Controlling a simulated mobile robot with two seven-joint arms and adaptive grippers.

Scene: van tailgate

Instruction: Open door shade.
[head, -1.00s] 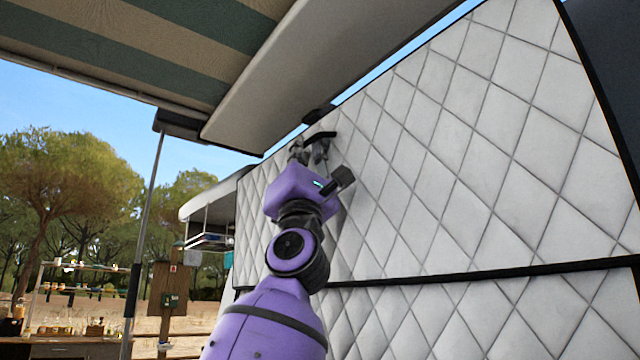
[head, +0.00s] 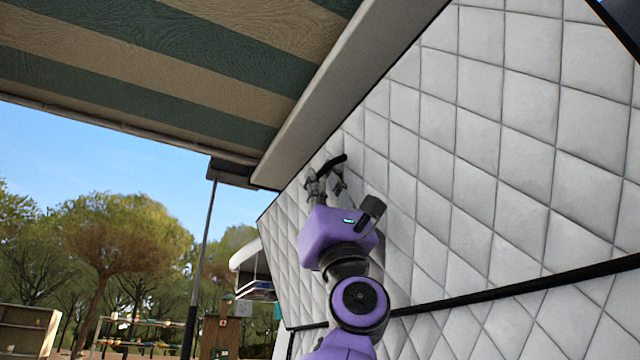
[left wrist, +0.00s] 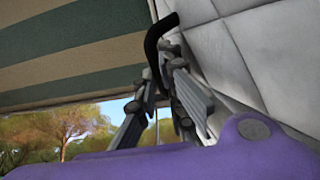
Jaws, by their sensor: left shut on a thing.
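The door shade (head: 480,165) is a pale grey quilted panel that fills the right of the head view; it also shows at the right of the left wrist view (left wrist: 250,50). A black curved handle (head: 332,163) sits near the shade's upper left part. My left gripper (head: 324,184) is at this handle, its fingers shut on it. In the left wrist view the black handle (left wrist: 153,50) runs between the fingers of the left gripper (left wrist: 168,72). The exact contact is partly hidden by the fingers. My right gripper is not in view.
A green and beige striped awning (head: 190,60) with a pale beam (head: 340,85) hangs close above the handle. An awning pole (head: 203,260) stands at the left. A dark band (head: 520,284) crosses the shade. Trees (head: 100,245) and shelves are farther off.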

